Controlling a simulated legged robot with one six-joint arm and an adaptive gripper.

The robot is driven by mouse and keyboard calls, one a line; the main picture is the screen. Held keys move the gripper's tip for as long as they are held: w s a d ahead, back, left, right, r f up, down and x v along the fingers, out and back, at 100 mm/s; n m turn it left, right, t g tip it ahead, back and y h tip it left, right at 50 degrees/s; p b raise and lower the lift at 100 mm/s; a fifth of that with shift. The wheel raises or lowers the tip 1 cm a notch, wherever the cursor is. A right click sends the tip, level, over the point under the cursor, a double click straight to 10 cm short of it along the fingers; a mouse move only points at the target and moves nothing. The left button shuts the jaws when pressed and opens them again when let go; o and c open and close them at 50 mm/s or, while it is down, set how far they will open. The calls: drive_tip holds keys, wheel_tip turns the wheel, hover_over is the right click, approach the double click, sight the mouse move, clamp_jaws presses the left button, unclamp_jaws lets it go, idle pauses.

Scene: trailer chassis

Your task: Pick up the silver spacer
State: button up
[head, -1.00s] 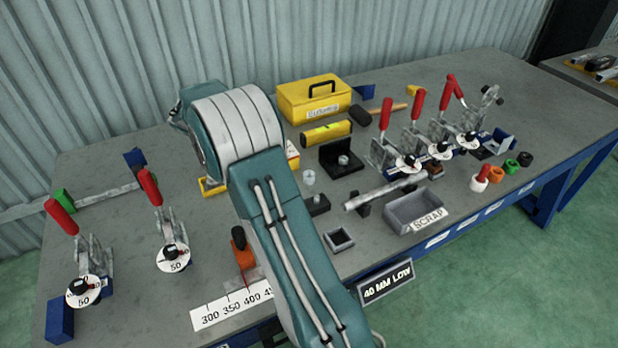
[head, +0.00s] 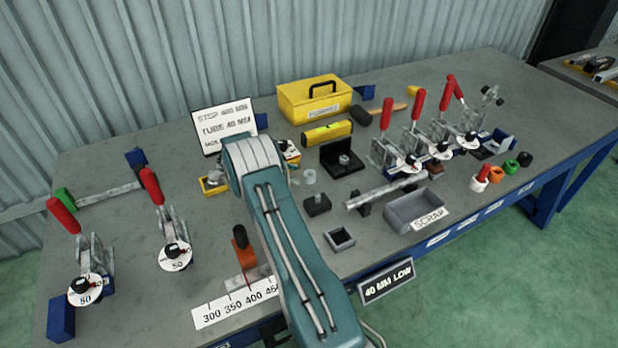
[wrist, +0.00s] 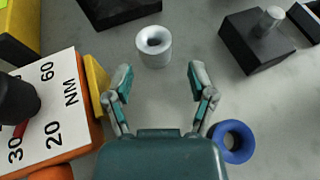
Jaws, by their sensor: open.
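The silver spacer (wrist: 154,46) is a pale grey ring with a hole through it, standing upright on the grey bench in the wrist view. It also shows in the head view (head: 309,177), just right of my arm. My gripper (wrist: 160,77) is open and empty, its two fingertips spread on the near side of the spacer. The spacer lies beyond the tips, roughly centred between them, and I see no contact. In the head view my gripper is hidden behind my arm.
A blue ring (wrist: 232,141) lies beside my right finger. A gauge marked NM (wrist: 55,100) with a black knob and yellow edge stands close on the left. A black block with a silver pin (wrist: 257,42) stands to the right of the spacer. A grey scrap bin (head: 413,211) is farther right.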

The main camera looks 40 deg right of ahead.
sight(313, 175)
drive_tip(key=x, duration=0.2)
drive_tip(key=shift+d+f, duration=0.1)
drive_tip(key=shift+d, duration=0.2)
drive_tip(key=shift+r+x, duration=0.1)
drive_tip(key=shift+x, duration=1.05)
drive_tip(key=shift+r+x, duration=0.15)
drive_tip(key=shift+x, duration=1.05)
drive_tip(key=shift+d, duration=0.15)
clamp_jaws()
